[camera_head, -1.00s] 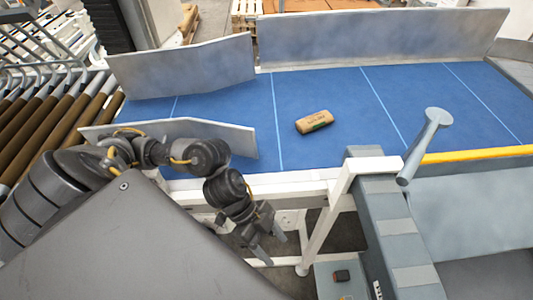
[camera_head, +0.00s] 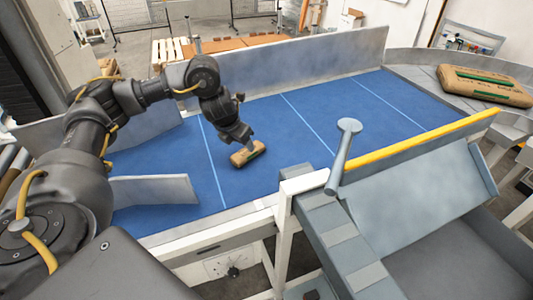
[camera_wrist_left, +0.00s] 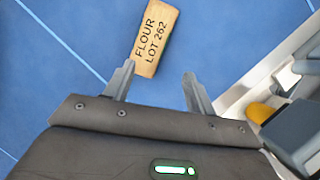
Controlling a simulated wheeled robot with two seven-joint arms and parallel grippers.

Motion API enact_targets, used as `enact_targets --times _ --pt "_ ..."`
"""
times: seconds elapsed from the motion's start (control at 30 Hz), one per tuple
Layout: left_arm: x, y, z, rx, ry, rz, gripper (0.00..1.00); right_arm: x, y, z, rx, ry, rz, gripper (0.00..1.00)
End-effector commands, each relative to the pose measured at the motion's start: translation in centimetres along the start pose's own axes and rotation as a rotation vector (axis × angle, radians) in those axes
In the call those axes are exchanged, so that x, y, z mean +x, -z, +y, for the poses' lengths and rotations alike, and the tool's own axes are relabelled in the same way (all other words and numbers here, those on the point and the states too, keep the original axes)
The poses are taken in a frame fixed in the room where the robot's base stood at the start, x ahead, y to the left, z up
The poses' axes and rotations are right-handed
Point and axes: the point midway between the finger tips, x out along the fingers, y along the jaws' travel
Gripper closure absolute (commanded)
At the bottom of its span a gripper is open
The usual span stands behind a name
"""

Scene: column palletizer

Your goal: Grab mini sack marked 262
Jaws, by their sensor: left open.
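The mini sack (camera_head: 247,153) is a small brown bag lying flat on the blue conveyor belt (camera_head: 290,115). In the left wrist view the sack (camera_wrist_left: 155,38) reads "FLOUR LOT 262". My left gripper (camera_head: 245,141) hangs just above the sack's upper edge in the head view. In the left wrist view the left gripper (camera_wrist_left: 158,88) is open, and the sack's near end lies ahead of the fingers, close to the left finger, with nothing held. My right gripper is not in view.
A larger brown sack (camera_head: 486,86) lies on the grey surface at the right. Metal guide walls (camera_head: 300,68) line the belt, with a shorter one (camera_head: 155,190) near my arm. A grey lever (camera_head: 343,155) and a yellow bar (camera_head: 420,143) stand at the near right.

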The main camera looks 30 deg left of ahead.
Motion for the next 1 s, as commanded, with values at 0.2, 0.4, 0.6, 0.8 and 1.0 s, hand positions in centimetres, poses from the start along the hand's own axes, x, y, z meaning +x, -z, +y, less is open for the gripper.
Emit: enact_targets --times 0.2,0.4,0.6,0.8,1.0 --pt "-1.0 -0.5 2.4 0.120 -0.037 0.023 0.44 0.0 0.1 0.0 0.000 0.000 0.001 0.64" --pt "-0.4 -0.6 2.3 0.125 -0.035 0.024 0.44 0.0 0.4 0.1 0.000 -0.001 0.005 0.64" --pt "2.0 -0.4 2.4 0.123 -0.033 0.027 0.44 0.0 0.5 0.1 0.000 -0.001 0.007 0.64" --pt "4.0 -0.5 2.4 0.125 -0.034 0.023 0.44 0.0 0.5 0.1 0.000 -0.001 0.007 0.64" --pt "4.6 -0.5 2.5 0.125 -0.035 0.022 0.44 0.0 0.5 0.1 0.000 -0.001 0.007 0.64"
